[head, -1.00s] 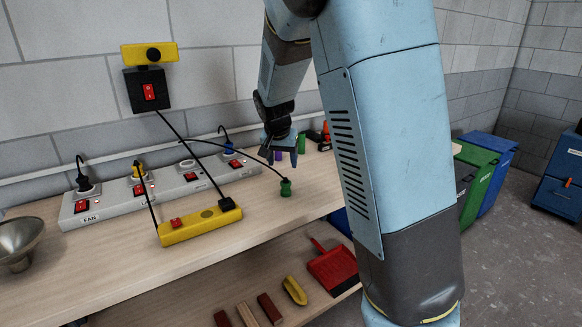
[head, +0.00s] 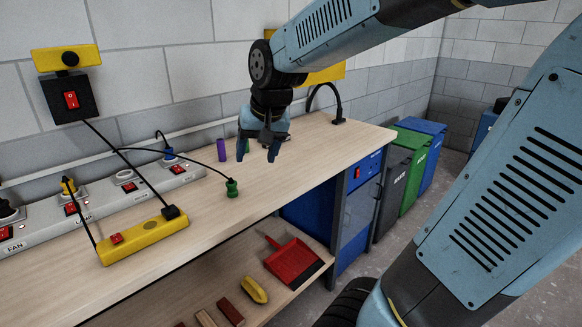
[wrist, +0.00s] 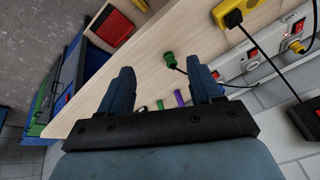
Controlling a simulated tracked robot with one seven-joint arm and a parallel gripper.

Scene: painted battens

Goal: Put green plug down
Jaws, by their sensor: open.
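The green plug (head: 232,188) stands on the wooden bench top, to the right of the yellow power block, with a black cable running from it to the left. In the wrist view the green plug (wrist: 169,59) shows on the bench beyond my fingers, apart from them. My gripper (head: 258,152) is open and empty above the bench, to the right of and behind the plug. In the wrist view its two blue fingers (wrist: 162,85) are spread wide with nothing between them.
A grey power strip (head: 100,205) with switches and plugs runs along the wall. A yellow power block (head: 145,240) lies in front of it. A purple cylinder (head: 221,150) and a green one (head: 243,149) stand near my gripper. A red dustpan (head: 292,262) lies on the lower shelf.

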